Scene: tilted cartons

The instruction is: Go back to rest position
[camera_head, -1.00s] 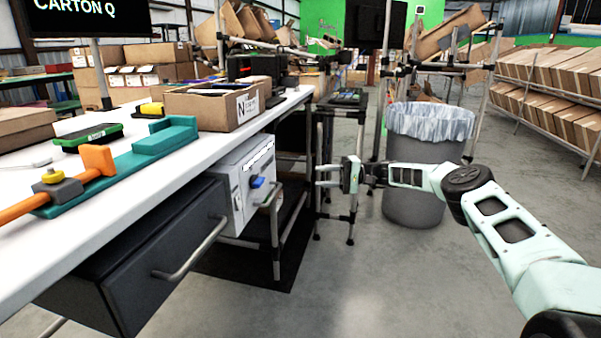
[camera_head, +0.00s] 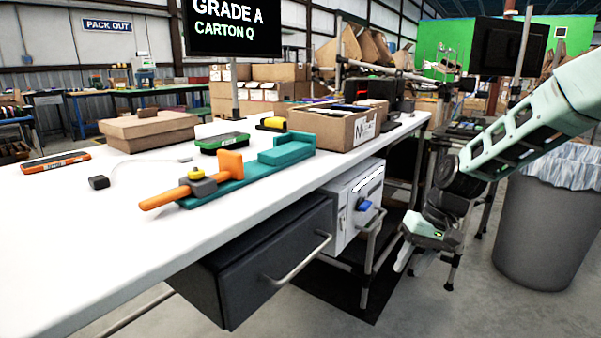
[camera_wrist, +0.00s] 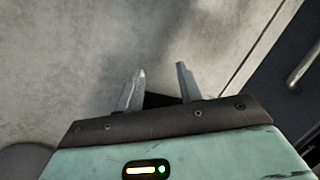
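My gripper (camera_head: 405,258) hangs below the bent arm at the right in the head view, beside the white cabinet under the bench and in front of the grey bin. It points down and left and touches nothing that I can see. In the wrist view my gripper (camera_wrist: 158,88) shows two fingers standing apart with nothing between them. Bare grey floor (camera_wrist: 60,60) lies beyond the fingers.
The white bench (camera_head: 60,250) holds a teal and orange fixture (camera_head: 240,175) and an open carton (camera_head: 330,128). Under it are a dark drawer (camera_head: 265,260) and a white cabinet (camera_head: 345,215). A lined grey bin (camera_head: 545,235) stands right. Front floor is clear.

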